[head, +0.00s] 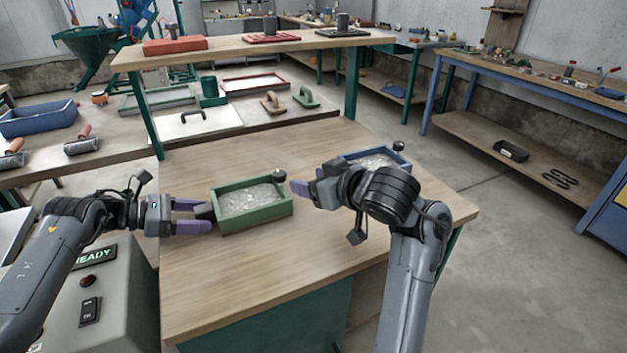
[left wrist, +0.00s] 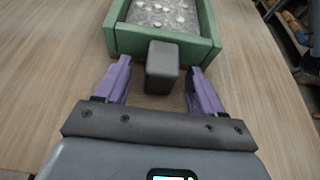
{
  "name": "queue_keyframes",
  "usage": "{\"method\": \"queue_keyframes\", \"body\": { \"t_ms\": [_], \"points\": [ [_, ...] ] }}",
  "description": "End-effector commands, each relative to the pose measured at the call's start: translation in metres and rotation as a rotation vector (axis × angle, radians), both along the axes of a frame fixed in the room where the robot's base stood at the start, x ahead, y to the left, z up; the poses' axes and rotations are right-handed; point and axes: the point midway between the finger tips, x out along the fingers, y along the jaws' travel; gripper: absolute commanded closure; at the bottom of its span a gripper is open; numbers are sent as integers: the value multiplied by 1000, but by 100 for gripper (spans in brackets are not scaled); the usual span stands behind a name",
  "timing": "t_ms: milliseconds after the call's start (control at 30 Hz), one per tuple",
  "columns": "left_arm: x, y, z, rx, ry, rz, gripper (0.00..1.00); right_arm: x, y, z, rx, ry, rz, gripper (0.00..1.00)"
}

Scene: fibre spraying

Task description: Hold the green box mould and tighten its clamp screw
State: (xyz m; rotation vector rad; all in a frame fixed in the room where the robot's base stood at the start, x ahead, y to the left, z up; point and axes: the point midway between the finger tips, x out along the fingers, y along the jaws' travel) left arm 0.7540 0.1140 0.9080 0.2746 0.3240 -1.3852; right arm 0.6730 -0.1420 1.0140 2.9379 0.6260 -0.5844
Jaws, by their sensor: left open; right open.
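The green box mould (head: 251,205) stands on the wooden table, filled with grey-white material. A dark knob (head: 279,175), seemingly its clamp screw, is at its right far corner. A dark grey block-like handle (left wrist: 162,66) sticks out from the mould's near wall in the left wrist view, where the mould (left wrist: 160,37) is at the top. My left gripper (head: 204,215) is open, its purple fingers on either side of the handle (head: 203,211), with gaps visible in the left wrist view (left wrist: 162,85). My right gripper (head: 300,187) is right of the mould, near the knob, its fingers partly hidden.
A blue box mould (head: 376,158) with a dark knob stands behind my right gripper, partly hidden by it. The front of the wooden table (head: 225,290) is clear. A raised shelf (head: 245,48) and a bench with trays and trowels (head: 305,97) stand behind.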

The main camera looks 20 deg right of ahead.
Motion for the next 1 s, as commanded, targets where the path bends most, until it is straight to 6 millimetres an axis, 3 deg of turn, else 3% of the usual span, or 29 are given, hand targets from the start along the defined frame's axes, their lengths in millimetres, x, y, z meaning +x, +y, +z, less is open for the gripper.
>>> {"method": "queue_keyframes", "body": {
  "t_ms": [267,700,1000],
  "points": [
    [-1,11,4,0,0,2,32,0,0,0,0,0,0,40],
    [-13,78,33,1,-1,2,32,0,0,0,0,0,0,40],
    [-18,106,44,0,0,1,32,0,0,0,0,0,0,40]
  ]
}}
